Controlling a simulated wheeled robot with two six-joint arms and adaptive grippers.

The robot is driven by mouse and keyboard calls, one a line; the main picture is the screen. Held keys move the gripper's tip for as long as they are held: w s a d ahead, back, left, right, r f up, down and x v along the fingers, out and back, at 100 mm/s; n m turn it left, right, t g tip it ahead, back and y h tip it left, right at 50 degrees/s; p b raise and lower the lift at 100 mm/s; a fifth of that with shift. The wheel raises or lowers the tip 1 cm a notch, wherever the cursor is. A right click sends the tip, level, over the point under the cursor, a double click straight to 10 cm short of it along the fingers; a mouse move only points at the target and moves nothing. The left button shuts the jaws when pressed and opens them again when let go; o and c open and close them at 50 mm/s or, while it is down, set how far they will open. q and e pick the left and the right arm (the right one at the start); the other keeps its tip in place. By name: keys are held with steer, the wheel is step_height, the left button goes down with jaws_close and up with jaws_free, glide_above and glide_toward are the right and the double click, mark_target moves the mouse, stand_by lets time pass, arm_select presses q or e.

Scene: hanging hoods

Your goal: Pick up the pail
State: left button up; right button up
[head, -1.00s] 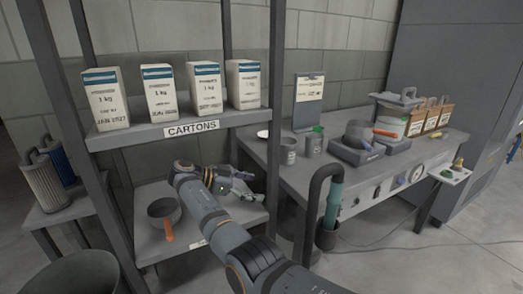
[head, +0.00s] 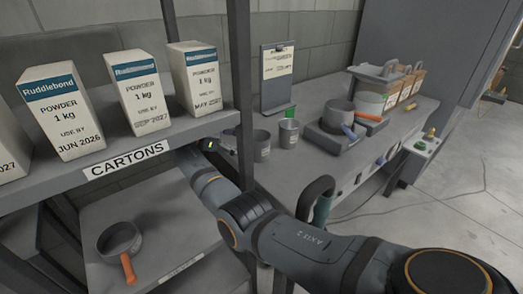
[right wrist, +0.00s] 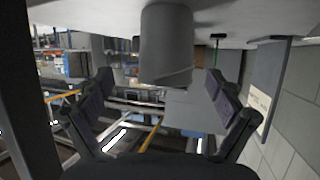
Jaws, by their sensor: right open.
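Two small grey cylindrical cans stand upright on the workbench in the head view, a nearer left one (head: 261,145) and a labelled one (head: 288,133). I cannot tell for sure which of these is the pail. My right gripper (head: 228,146) is just left of the nearer can, partly hidden by the shelf post. In the right wrist view, which is upside down, the open, empty right gripper (right wrist: 160,85) faces a plain grey cylinder (right wrist: 166,45), centred between its fingers. My left gripper is not in view.
The shelf post (head: 241,90) stands close to my right wrist. The upper shelf (head: 200,133) holds white cartons (head: 137,92). A pan (head: 119,239) sits on the lower shelf. A clipboard stand (head: 277,78) is behind the cans; a pan (head: 338,114) sits right.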

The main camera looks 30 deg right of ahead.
mark_target(259, 144)
steer(key=shift+d+f+b, duration=0.4)
steer(key=shift+d+f, duration=0.1)
steer(key=shift+d, duration=0.05)
steer(key=shift+s+r, duration=0.1)
steer(key=shift+r, duration=0.1)
steer(key=x, duration=0.4)
steer(key=shift+w+d+f, duration=0.25)
steer(key=shift+d, duration=0.1)
steer(key=shift+d+f, duration=0.1)
steer(key=shift+d, duration=0.15)
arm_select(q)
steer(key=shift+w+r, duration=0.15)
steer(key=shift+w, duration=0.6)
arm_select(e)
steer(key=shift+c, duration=0.2)
steer(key=shift+a, duration=0.1)
steer(key=shift+c, duration=1.3)
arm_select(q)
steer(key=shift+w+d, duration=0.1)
arm_select(e)
steer(key=c, duration=1.1)
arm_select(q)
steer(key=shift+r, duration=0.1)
arm_select(e)
steer(key=shift+c, duration=0.2)
